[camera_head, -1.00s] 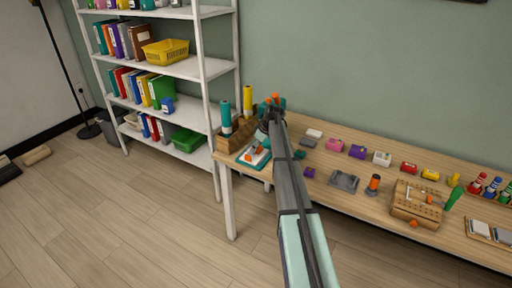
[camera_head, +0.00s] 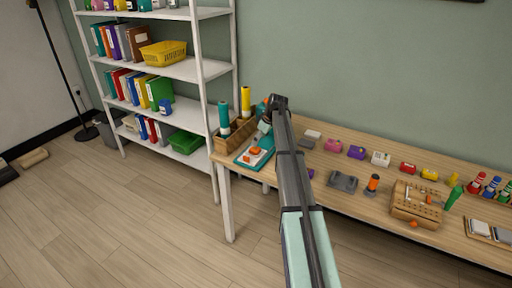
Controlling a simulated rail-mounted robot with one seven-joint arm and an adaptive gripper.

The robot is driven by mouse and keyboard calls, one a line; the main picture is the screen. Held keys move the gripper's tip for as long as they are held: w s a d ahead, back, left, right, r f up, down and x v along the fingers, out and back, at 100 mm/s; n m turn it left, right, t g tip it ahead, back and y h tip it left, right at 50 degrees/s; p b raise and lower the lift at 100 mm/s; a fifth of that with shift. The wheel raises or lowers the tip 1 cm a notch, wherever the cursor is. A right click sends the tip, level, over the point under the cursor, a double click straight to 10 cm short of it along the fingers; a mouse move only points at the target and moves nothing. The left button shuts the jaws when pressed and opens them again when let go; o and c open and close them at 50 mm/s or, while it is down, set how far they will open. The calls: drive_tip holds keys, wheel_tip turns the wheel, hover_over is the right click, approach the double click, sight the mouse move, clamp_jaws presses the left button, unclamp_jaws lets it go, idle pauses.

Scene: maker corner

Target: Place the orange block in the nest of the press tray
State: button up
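A teal tray (camera_head: 243,163) lies at the left end of the table, with a pale piece on it. A small orange piece (camera_head: 255,150) shows on that pale piece; it may be the orange block, but it is too small to tell whether it sits in a nest. My gripper (camera_head: 264,126) is behind and above the tray, beside the wooden box, at the far end of my arm. Its fingers are tiny and partly hidden by my wrist, so I cannot tell whether they are open or hold anything.
A wooden box (camera_head: 236,135) with teal and yellow bottles stands behind the tray. A grey fixture (camera_head: 342,182), an orange-topped peg (camera_head: 373,183) and a wooden peg block (camera_head: 416,206) stand to the right. Several coloured blocks line the back. A white shelf (camera_head: 192,68) stands left.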

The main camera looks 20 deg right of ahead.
drive_tip(key=v, duration=0.6)
drive_tip(key=shift+b, duration=0.35)
drive_tip(key=shift+f, duration=0.1)
idle(0.5)
